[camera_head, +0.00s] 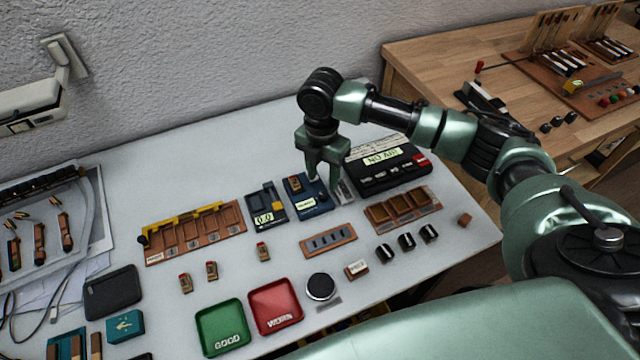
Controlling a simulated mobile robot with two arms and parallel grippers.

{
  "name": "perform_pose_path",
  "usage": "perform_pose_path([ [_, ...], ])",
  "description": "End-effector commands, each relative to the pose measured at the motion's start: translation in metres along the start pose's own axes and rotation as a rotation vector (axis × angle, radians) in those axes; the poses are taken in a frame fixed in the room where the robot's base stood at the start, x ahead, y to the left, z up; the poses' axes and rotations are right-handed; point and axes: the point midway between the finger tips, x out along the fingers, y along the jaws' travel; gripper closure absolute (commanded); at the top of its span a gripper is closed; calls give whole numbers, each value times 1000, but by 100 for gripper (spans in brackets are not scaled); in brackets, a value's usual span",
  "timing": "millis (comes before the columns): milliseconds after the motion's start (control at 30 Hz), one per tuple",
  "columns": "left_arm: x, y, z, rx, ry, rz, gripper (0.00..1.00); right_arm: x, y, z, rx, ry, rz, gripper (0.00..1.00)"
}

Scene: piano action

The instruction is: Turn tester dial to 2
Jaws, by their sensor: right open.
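My right gripper (325,182) points down over the back of the white table, its fingers apart and empty. It is above the right side of a blue device (312,207) with a small lit label and a small brown part on top. A small grey plate (345,191) lies just right of the fingers, partly hidden. A black device (390,170) with a lit display, several buttons and a red key stands behind to the right. I cannot make out which piece is the tester dial or its setting; the gripper may cover it. My left gripper is not in view.
A dark device (266,207) reading 0.0 stands left of the blue one. A round black knob (320,287) is near the front, beside red (275,306) and green (222,328) trays. Brown racks (195,232) and small parts surround these.

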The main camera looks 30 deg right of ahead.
Motion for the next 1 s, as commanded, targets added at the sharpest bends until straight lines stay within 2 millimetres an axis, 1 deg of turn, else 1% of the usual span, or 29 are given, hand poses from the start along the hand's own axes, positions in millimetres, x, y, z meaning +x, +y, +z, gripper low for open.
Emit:
perform_pose_path([
  [33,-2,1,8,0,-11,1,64,9,-1,0,1,0,-4,57],
  [133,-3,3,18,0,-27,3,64,26,-1,0,0,1,-4,57],
  [200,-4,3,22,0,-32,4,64,36,-1,0,1,0,-4,57],
  [300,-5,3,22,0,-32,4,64,49,-1,0,1,0,-3,57],
  [467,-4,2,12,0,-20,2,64,59,0,0,0,0,-1,57],
  [600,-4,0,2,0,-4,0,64,61,0,0,0,-1,0,57],
  [700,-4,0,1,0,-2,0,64,61,0,0,0,-1,0,57],
  [733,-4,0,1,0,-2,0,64,61,0,0,0,-1,0,60],
  [767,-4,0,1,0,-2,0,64,61,0,0,0,-1,0,68],
  [800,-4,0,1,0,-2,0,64,60,0,0,0,-1,0,79],
  [867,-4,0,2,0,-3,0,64,60,0,0,0,-1,0,96],
  [900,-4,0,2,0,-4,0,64,60,0,0,0,-1,0,100],
  [1000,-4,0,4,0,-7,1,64,60,0,0,0,-1,0,100],
])
